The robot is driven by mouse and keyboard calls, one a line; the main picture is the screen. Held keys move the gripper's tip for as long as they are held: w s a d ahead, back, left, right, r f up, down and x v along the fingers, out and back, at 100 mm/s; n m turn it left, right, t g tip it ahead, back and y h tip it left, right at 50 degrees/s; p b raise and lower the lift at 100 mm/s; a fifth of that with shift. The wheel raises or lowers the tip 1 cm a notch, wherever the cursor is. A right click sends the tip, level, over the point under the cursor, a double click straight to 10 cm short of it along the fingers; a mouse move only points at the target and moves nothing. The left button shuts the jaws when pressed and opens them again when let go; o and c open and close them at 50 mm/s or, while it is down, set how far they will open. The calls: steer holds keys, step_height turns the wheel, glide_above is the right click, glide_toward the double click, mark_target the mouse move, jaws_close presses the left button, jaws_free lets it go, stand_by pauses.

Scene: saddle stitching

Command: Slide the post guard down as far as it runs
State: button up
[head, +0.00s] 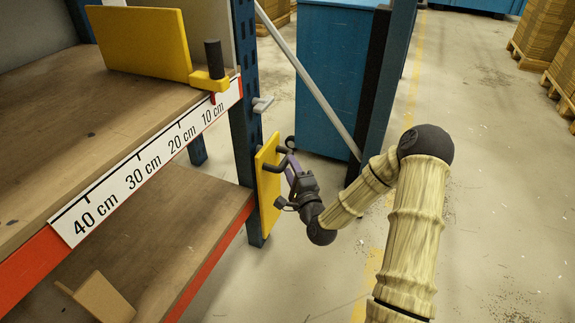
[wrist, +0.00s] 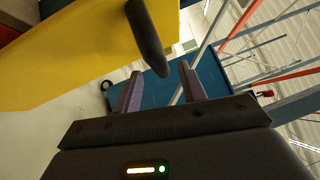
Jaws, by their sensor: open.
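The post guard (head: 267,195) is a yellow plate on the outer face of the blue rack post (head: 243,90). It fills the upper left of the wrist view (wrist: 70,55). A dark bar handle (wrist: 148,38) stands out from it. My gripper (head: 284,163) is at the guard's right side in the head view, close to the handle. In the wrist view my gripper's two purple fingers (wrist: 161,86) are spread apart, with the handle's end just ahead of the gap between them. I cannot tell whether either finger touches the handle. The guard's lower edge is partly hidden.
A grey clip (head: 262,104) juts from the post above the guard. The shelf has a centimetre scale (head: 140,165) and a yellow divider (head: 145,42) with a black knob. A blue cabinet (head: 330,80) stands behind my gripper. Floor (head: 490,190) on the right is open.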

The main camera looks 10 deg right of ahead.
steer(key=shift+w+a+r+b, duration=0.15)
steer(key=shift+w+b, duration=0.1)
steer(key=shift+w, duration=0.7)
steer(key=shift+w+a+r+b, duration=0.15)
steer(key=shift+w+b, duration=0.1)
steer(key=shift+w, duration=0.65)
